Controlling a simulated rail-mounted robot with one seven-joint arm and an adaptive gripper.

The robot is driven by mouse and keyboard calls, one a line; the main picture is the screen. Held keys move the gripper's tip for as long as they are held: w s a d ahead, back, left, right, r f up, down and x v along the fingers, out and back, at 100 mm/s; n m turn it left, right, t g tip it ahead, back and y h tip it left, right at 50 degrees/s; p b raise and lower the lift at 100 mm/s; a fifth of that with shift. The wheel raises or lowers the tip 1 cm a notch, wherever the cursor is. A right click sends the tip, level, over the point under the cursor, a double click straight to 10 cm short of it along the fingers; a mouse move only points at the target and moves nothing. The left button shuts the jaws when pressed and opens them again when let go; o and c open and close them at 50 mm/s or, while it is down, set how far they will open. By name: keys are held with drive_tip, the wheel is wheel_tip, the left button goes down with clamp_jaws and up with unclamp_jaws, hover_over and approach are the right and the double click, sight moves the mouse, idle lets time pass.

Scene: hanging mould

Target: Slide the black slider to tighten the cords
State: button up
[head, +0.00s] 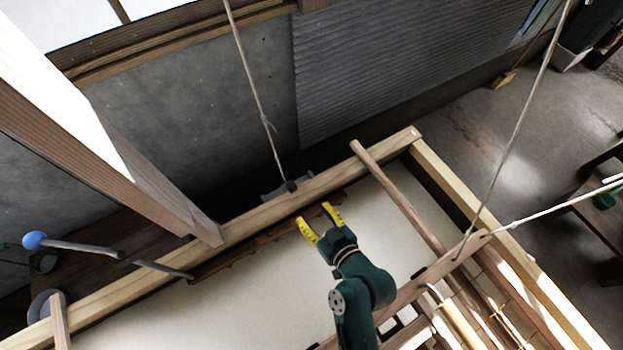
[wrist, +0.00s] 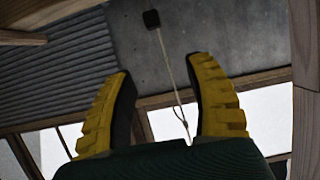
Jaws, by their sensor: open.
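In the head view, the black slider (head: 291,186) shows as a small dark block at the lower end of a thin pale cord (head: 243,55), by the wooden frame's back rail. My gripper (head: 319,215) has yellow fingers spread apart, in front of that rail and a little to the right of and below the slider in the picture. In the wrist view, the black slider (wrist: 151,19) is a dark square beyond the fingertips. The cord (wrist: 166,62) runs from it through the gap between the fingers of my gripper (wrist: 160,68), which hold nothing. The cord's depth is unclear.
The wooden frame's back rail (head: 260,220) lies close to the fingers. A thick wooden post (head: 110,150) stands at the left. Another cord (head: 520,125) rises from a wooden bar (head: 440,263) at the right. A blue-knobbed lever (head: 75,245) is at the far left.

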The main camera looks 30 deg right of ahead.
sight(294, 189)
drive_tip(key=x, duration=0.5)
drive_tip(key=f+x, duration=0.1)
drive_tip(key=x, duration=0.4)
drive_tip(key=b+x, duration=0.1)
drive_tip(key=x, duration=0.4)
drive_tip(key=shift+d+f, duration=0.4)
drive_tip(key=shift+f, duration=0.15)
drive_tip(key=shift+s, duration=0.15)
clamp_jaws()
